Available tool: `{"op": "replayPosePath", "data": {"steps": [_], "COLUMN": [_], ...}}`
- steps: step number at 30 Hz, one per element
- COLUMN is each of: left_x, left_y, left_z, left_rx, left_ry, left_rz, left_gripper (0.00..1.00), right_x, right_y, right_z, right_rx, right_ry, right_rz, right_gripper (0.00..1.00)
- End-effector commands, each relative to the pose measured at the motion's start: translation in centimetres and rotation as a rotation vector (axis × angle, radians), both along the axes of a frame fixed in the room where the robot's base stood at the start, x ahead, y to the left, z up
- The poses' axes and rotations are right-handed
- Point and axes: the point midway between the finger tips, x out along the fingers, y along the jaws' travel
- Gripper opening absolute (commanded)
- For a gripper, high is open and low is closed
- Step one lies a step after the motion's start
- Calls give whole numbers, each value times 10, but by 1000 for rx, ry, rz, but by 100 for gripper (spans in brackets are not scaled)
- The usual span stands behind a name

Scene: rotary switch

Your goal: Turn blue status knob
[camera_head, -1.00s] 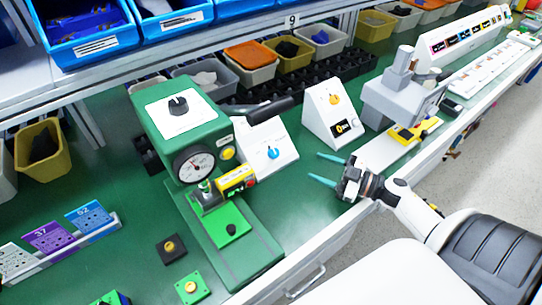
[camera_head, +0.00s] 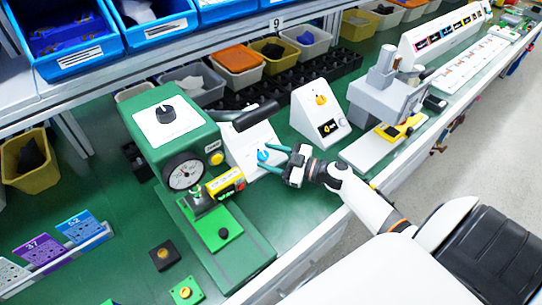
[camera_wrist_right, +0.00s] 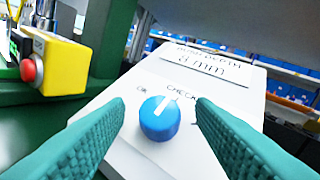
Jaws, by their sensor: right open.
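The blue status knob (camera_wrist_right: 160,118) is round with a white pointer line and sits on the sloped face of a white box (camera_wrist_right: 215,97). In the head view the blue knob (camera_head: 263,155) is just ahead of my right gripper (camera_head: 272,158). My right gripper is open with teal fingers, one on each side of the knob in the wrist view (camera_wrist_right: 160,140). Gaps show between the knob and both fingers, and I see no contact. The pointer tilts up to the right, towards the label "CHECK". My left gripper is not in view.
A green press (camera_head: 172,135) with a gauge and a lever stands left of the white box. A white box with an orange knob (camera_head: 321,100) stands to the right. A yellow block with a red button (camera_wrist_right: 55,62) is close at the left. Bins line the back.

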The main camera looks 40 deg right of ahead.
Motion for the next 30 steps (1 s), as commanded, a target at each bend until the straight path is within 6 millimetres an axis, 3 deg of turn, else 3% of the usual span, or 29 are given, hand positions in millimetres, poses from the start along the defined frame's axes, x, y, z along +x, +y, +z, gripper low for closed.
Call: {"op": "replayPosePath", "data": {"steps": [6, 14, 30], "left_x": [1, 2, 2], "left_y": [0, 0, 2], "left_z": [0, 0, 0], "left_rx": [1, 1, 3], "left_ry": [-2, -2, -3], "left_rz": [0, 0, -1], "left_gripper": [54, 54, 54], "right_x": [0, 0, 2], "right_y": [0, 0, -4], "right_z": [0, 0, 3], "right_rx": [0, 0, -114], "right_ry": [0, 0, -9], "right_rz": [0, 0, 131], "right_gripper": [48, 6, 5]}}
